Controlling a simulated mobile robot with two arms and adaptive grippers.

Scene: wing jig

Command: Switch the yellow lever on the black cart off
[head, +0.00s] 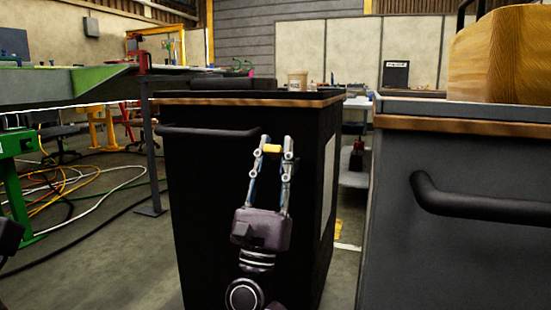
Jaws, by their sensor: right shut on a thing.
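The black cart (215,200) stands in the middle, with a wooden-edged top and a dark bar handle on its front. The yellow lever (272,149) is small and sits near the top right of the cart's front face, right of the handle's end. My right gripper (273,147) reaches up to it from below, with its two fingers on either side of the lever and shut on it. The fingertips hide the lever's ends.
A grey cabinet (450,240) with a black handle stands close on the right, with a wooden block (500,55) on top. A narrow gap separates it from the cart. Cables (70,195) lie on the floor at left, near a green stand (15,180).

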